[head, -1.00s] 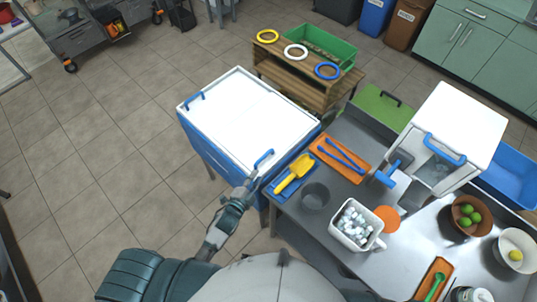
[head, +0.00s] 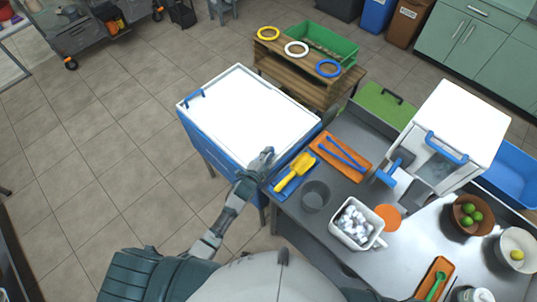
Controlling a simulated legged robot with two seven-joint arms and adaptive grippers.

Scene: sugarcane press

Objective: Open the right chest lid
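The blue chest (head: 221,148) stands left of the metal counter with its white top (head: 245,105) lying flat. The left lid's blue handle (head: 194,97) shows at the far left corner. My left gripper (head: 265,156) is over the near right edge of the white top, where the right lid's blue handle is; the gripper hides that handle. I cannot tell whether its fingers are closed around it or only touch it. The right lid looks shut. My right gripper is out of view.
On the metal counter (head: 335,202), close to the gripper, lie a yellow scoop (head: 293,174) and a dark cup (head: 315,195). A white ice bucket (head: 357,224) stands farther right. A wooden shelf (head: 300,75) with rings stands behind the chest. Floor at left is clear.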

